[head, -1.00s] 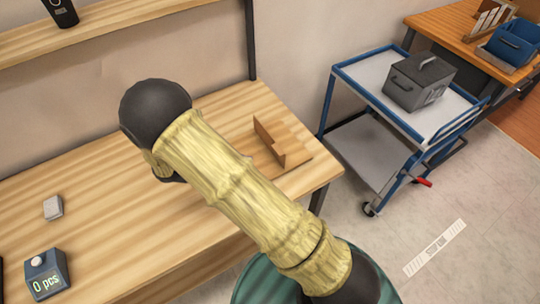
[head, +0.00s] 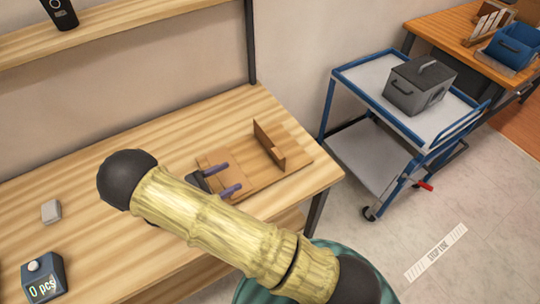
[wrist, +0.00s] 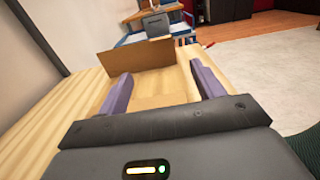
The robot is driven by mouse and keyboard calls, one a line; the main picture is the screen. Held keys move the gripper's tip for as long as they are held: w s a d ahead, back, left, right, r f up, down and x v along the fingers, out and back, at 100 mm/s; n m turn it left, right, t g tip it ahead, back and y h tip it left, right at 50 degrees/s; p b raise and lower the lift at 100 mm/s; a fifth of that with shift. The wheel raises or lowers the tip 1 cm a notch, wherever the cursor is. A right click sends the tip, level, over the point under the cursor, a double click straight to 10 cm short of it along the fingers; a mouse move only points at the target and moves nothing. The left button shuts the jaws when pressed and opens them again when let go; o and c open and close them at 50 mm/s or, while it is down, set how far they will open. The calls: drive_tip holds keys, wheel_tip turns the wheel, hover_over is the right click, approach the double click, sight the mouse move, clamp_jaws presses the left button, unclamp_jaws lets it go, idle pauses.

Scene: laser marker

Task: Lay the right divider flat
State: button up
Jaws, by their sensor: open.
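The right divider (head: 268,145) is a thin brown wooden panel standing upright on a flat wooden board (head: 299,160) at the right end of the workbench. In the wrist view the divider (wrist: 125,68) stands across the view ahead of my fingers. My gripper (head: 234,176) is open, with two purple fingers pointing right towards the divider. It is low over the left part of the board, apart from the divider. In the wrist view nothing is between the fingers (wrist: 162,78). I cannot tell whether the fingers touch the board.
The workbench (head: 120,140) is mostly clear. A blue-framed cart (head: 352,73) with a grey box (head: 418,88) stands right of the bench. A wall shelf (head: 130,45) is above.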

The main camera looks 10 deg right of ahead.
drive_tip(key=p+x, duration=0.2)
drive_tip(key=x, duration=1.3)
drive_tip(key=shift+p, duration=0.35)
drive_tip(key=c, duration=1.4)
drive_tip(key=shift+a, duration=0.1)
